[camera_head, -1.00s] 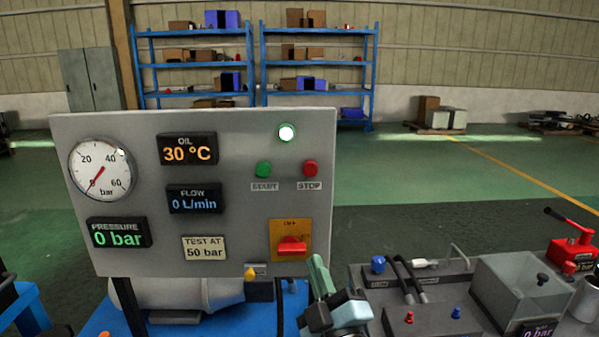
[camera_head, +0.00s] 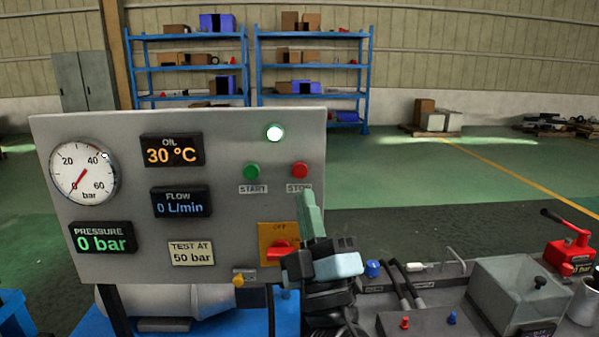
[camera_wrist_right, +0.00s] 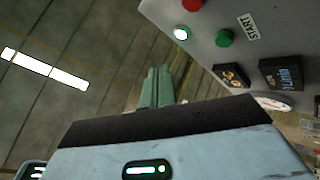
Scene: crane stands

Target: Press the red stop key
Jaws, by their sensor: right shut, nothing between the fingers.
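The red stop key (camera_head: 300,170) is a round button on the grey control panel (camera_head: 110,120), above its STOP label and right of the green start key (camera_head: 252,171). My right gripper (camera_head: 308,196) is shut and empty, its pale green fingers pointing up just below the stop key, apart from it as far as I can tell. In the right wrist view the stop key (camera_wrist_right: 192,4) is cut by the top edge, and the shut fingers (camera_wrist_right: 156,85) stand left of the panel. My left gripper is not in view.
A white lamp (camera_head: 275,133) glows above the keys. A red rotary switch (camera_head: 281,250) on a yellow plate sits below, partly behind my right gripper. A bench with hoses and a clear-sided box (camera_head: 520,290) stands to the right. Open floor lies behind.

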